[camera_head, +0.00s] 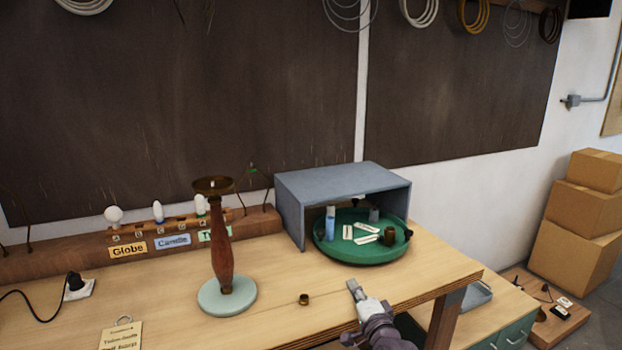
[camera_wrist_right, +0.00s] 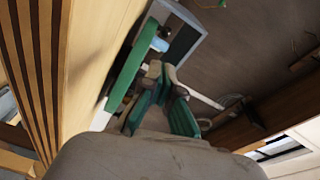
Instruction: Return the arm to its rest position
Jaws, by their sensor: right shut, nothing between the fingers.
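My right gripper (camera_head: 354,288) is in the head view, low in the picture, over the front part of the wooden workbench (camera_head: 150,290). Its fingers are shut with nothing between them. In the right wrist view its fingertips (camera_wrist_right: 162,72) show in the middle, apart from the things behind them. A small brass cap (camera_head: 304,299) lies on the bench to the left of the gripper. My left gripper is in neither view.
A lamp (camera_head: 221,240) with a wooden stem and pale round base stands left. A grey open box (camera_head: 343,183) holds a green round tray (camera_head: 340,250) with small parts. A bulb rack (camera_head: 160,233) stands at the back. Cardboard boxes (camera_head: 575,240) are at right.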

